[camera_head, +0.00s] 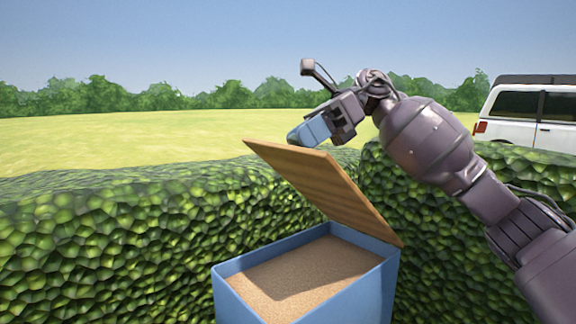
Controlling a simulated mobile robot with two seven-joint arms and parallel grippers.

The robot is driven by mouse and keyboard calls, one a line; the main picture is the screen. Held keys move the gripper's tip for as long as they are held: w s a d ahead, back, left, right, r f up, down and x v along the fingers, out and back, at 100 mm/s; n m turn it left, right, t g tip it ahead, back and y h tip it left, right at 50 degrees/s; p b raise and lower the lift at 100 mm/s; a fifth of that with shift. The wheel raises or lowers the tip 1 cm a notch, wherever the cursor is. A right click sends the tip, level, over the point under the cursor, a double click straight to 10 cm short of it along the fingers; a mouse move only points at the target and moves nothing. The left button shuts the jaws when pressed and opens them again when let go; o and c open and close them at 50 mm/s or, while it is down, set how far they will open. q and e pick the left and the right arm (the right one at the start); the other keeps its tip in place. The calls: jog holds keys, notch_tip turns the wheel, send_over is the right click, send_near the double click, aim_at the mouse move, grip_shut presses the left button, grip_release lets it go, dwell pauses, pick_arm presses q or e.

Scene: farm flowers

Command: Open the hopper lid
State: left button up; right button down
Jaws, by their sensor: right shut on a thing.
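The hopper (386,292) is a blue box at the bottom centre, filled with brown grainy material. Its wooden lid (325,187) is raised and tilted steeply, joined along the hopper's right side, so the opening and contents show. My right gripper (335,121) is at the lid's upper edge, shut on a light blue block (310,132) there that looks like the lid's handle. The fingertips are partly hidden, and the exact contact cannot be made out. My left gripper is not in view.
A green hedge (110,250) runs behind the hopper and on both sides of it, close to the box. Beyond it lie an open yellow-green field (130,140) and trees. A white vehicle (530,115) stands at the right behind the hedge. The air above the hopper's left side is clear.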

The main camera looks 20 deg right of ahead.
jog(key=w+d+r+g+y+p, duration=0.1)
jog(key=w+d+r+y, duration=0.2)
jog(key=d, duration=0.5)
jog(key=shift+w+d+r+y+p, duration=0.2)
jog(key=shift+r+y+p, duration=0.25)
jog(key=shift+r, duration=0.6)
jog(key=c, duration=0.8)
grip_release()
jog(key=shift+d, duration=0.1)
jog(key=v, duration=1)
jog(key=shift+w+d+b, duration=0.15)
jog(key=shift+d+b, duration=0.1)
jog(key=shift+b, duration=0.15)
jog(key=shift+a, duration=0.1)
